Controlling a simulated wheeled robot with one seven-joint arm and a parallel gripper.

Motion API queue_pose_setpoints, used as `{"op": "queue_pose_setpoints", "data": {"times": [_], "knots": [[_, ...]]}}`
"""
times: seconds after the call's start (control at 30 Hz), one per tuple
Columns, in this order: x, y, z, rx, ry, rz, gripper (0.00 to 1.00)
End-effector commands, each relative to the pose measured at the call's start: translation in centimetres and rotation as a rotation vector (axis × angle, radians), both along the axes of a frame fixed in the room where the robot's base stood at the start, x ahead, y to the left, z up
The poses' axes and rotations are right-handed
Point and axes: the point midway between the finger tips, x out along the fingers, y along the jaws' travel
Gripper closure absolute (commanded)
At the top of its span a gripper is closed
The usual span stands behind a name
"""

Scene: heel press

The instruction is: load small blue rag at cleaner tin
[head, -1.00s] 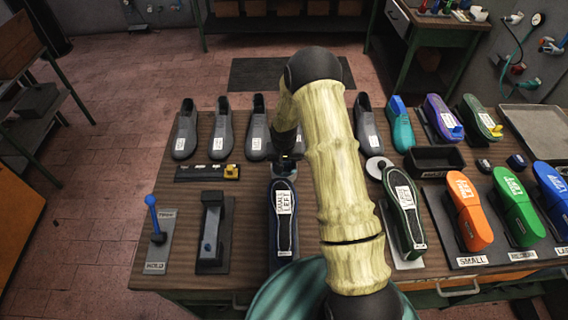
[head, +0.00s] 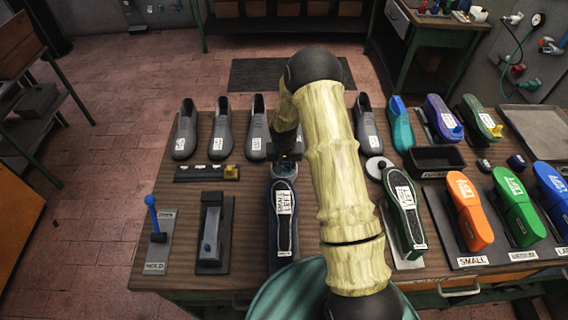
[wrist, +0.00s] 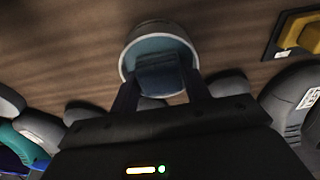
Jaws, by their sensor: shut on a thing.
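My gripper (wrist: 162,92) is shut on a small dark blue rag (wrist: 160,76). The rag is between the fingers over the mouth of a round tin (wrist: 128,62) with a pale rim and a blue-grey inside. I cannot tell whether the rag touches the inside. In the head view my gripper (head: 287,155) is just above the tin (head: 284,171), behind the blue-edged shoe sole marked LEFT (head: 283,225). The rag is too small and dark to make out there.
Grey shoes (head: 221,135) stand in a row behind. A green-edged sole (head: 404,215) stands right of my arm, with a round pale disc (head: 378,168) behind it. A black strip with a yellow block (head: 230,172) and a blue-knobbed lever (head: 152,202) are at left.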

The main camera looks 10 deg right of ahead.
Motion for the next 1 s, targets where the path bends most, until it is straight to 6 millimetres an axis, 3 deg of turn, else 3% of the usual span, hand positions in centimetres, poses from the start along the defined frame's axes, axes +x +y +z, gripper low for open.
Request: {"op": "queue_pose_setpoints", "data": {"times": [0.27,1.0], "knots": [[-0.2,0.0,0.0,0.000,0.005,0.000,0.72],[-0.1,0.0,4.9,-0.001,0.002,0.000,0.72]]}}
